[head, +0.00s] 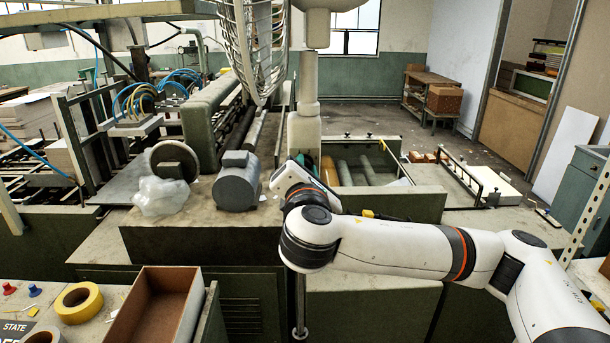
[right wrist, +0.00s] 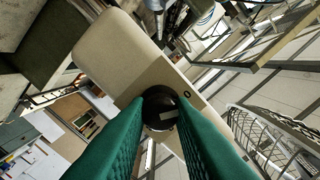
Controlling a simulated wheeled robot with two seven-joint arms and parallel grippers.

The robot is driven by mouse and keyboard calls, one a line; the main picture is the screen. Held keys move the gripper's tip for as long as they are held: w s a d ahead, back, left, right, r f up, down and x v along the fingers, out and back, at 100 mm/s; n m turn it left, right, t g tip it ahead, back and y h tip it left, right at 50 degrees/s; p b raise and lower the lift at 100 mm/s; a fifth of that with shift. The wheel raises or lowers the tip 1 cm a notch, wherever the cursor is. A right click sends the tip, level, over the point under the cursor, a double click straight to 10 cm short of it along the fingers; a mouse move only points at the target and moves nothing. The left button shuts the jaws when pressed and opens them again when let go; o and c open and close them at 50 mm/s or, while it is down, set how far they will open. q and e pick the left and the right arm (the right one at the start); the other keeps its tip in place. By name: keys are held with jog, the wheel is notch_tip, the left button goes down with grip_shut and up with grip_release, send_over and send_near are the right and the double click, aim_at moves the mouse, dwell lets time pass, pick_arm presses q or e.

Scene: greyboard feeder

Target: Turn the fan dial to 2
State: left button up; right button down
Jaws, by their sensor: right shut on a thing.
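The fan's wire cage (head: 254,45) and pale post (head: 307,90) stand at the top middle of the head view. In the right wrist view the black round dial (right wrist: 161,111) sits on a beige panel (right wrist: 150,79), with a small "0" mark beside it. My right gripper (head: 328,170) is at the fan's lower post in the head view, mostly hidden by my wrist. In the right wrist view its green fingers are shut on the dial, one on each side. The head view hides the dial. I cannot read the dial's setting. My left gripper is out of view.
A grey motor (head: 237,182) and a clear plastic bag (head: 161,195) lie left of my right wrist on the machine top. An open brown box (head: 165,305) and a yellow tape roll (head: 78,302) are at the front left. The floor behind is partly clear.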

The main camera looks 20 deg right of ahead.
jog(key=shift+f+m+b, duration=0.2)
jog(key=shift+m+b, duration=5)
jog(key=shift+m, duration=2.9)
jog(key=c, duration=1.3)
grip_release()
jog(key=shift+r, duration=0.1)
jog(key=shift+o, duration=0.2)
